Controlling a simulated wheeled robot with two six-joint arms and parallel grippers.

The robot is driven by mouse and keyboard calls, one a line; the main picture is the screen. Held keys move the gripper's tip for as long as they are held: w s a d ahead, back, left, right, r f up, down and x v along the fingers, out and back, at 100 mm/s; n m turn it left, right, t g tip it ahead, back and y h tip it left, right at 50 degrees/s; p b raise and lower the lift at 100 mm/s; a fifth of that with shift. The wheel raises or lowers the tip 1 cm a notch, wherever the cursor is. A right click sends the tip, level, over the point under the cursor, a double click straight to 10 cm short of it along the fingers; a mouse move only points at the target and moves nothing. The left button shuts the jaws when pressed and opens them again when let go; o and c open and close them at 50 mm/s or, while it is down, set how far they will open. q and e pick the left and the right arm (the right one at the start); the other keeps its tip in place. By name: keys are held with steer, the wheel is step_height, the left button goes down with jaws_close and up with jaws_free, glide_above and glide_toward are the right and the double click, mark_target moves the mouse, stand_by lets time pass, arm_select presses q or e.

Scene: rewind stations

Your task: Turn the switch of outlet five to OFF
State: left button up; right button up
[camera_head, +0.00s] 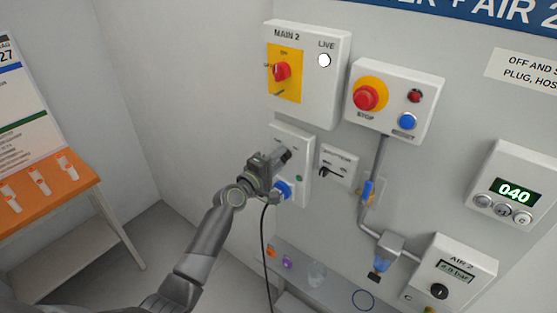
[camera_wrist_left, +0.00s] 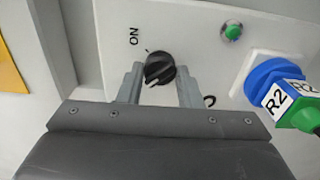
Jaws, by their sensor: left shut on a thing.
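The white outlet box (camera_head: 305,158) is on the wall below the MAIN 2 box; no outlet number is readable. My left gripper (camera_head: 283,158) is at its front and hides its switch in the head view. In the left wrist view, the black rotary switch knob (camera_wrist_left: 159,69) sits between the two fingers of my left gripper (camera_wrist_left: 159,82), which is shut on it. An ON label (camera_wrist_left: 134,37) is to the knob's upper left. Part of another label shows by the right finger, mostly hidden. My right gripper is in neither view.
A blue socket (camera_wrist_left: 272,78) holds a green plug (camera_wrist_left: 300,117) tagged R2, close beside the switch; a black cable (camera_head: 265,245) hangs below. A green lamp (camera_wrist_left: 231,32) is on the box. MAIN 2 (camera_head: 310,85) and the STOP box (camera_head: 420,120) are above.

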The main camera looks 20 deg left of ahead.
arm_select(q)
steer(key=o, duration=1)
steer(key=b+v, duration=0.1)
steer(key=v, duration=1.6)
steer(key=shift+s+a+b, duration=0.1)
steer(key=shift+s+b, duration=0.1)
steer(key=shift+b, duration=0.2)
